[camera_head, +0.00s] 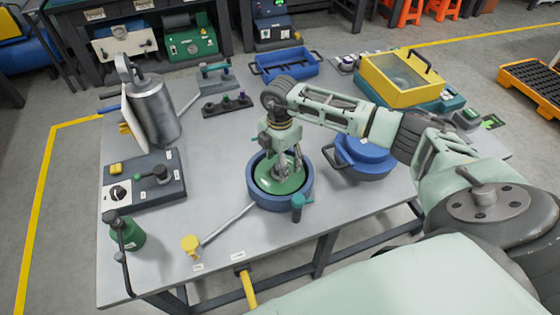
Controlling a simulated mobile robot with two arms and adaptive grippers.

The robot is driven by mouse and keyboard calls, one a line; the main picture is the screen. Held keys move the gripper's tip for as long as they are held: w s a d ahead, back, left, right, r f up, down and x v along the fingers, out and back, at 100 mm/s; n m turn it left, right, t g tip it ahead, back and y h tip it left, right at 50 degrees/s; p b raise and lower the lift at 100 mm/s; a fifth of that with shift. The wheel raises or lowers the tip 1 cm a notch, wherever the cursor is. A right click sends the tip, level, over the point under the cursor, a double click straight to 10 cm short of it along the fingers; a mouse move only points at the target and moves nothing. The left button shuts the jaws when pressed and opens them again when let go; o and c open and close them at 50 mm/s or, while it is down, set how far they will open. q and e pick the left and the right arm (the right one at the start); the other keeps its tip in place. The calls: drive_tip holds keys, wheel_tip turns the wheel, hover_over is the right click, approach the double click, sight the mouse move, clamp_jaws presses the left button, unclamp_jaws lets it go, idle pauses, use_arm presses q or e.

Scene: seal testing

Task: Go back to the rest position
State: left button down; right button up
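My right arm (340,112) reaches in from the right over the grey table (225,150). Its gripper (289,172) points down over a round blue vessel (308,190) with a green inside (268,184). The fingertips overlap the green part in the picture; I cannot tell whether they touch it, or whether they are open or shut. My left gripper is not in view.
A blue lidded pot (364,158) stands right of the vessel. A yellow-framed box (400,80), a blue tray (287,64), a metal canister (154,110), a control box (142,183) and a green bottle (127,234) stand around. A pipe with a yellow knob (190,244) lies in front.

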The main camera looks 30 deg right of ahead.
wheel_tip(320, 180, up, 6)
drive_tip(key=p, duration=0.3)
drive_tip(key=shift+p, duration=0.35)
drive_tip(key=shift+f, duration=0.1)
drive_tip(key=shift+a, duration=0.1)
